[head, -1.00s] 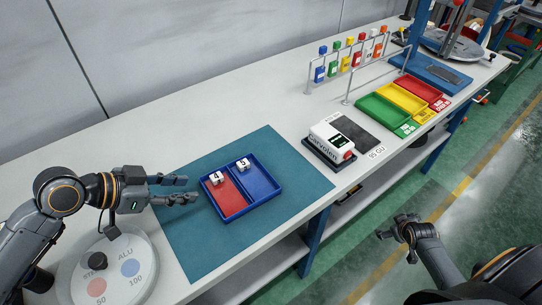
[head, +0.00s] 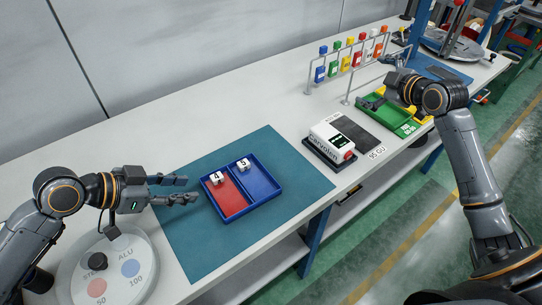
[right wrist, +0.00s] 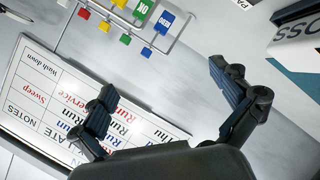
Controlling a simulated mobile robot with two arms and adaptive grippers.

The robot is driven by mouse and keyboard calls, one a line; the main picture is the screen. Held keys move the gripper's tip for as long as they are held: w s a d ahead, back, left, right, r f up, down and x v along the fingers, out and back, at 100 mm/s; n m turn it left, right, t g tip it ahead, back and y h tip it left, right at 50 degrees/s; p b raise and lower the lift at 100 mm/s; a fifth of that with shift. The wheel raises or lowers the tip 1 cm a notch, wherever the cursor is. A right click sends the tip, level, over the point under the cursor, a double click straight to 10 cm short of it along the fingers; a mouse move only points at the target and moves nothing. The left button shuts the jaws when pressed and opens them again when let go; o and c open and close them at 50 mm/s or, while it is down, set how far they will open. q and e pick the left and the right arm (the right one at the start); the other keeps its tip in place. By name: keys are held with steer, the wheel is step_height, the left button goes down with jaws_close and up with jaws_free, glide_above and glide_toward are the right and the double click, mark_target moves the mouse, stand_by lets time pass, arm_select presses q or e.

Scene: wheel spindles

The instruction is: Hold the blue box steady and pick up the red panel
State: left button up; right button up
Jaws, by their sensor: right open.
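The blue box (head: 262,184) is a shallow tray with two compartments on the teal mat. The red panel (head: 230,199) lies flat in its left compartment. A white cube marked 4 (head: 216,178) sits at the back of that side, and another white cube (head: 243,165) at the back of the blue side. My left gripper (head: 184,190) is open just left of the box, its fingers pointing at its left wall.
A scale (head: 329,141) stands right of the teal mat (head: 300,185). A rack with coloured tags (head: 346,62) stands behind it; green tray (head: 395,112) is partly under my right arm. A round dial plate (head: 125,285) lies under my left arm. The mat's front is clear.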

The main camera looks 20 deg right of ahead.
arm_select(q)
steer(key=shift+s, duration=0.1)
arm_select(e)
steer(key=a+n+g+y, duration=0.3)
steer(key=a+n, duration=0.4)
steer(key=a, duration=0.9)
steer(key=n+g, duration=0.4)
steer(key=n, duration=0.7)
glide_above(255, 183)
steer(key=d, duration=0.4)
steer(key=s+a+f+n+g+h, duration=0.2)
steer(key=s+n, duration=0.4)
steer(key=x, duration=1.3)
steer(key=shift+w+d+f, duration=0.15)
steer(key=shift+w+d, duration=0.05)
steer(key=shift+d, duration=0.05)
steer(key=shift+s, duration=0.1)
steer(key=c, duration=1.1)
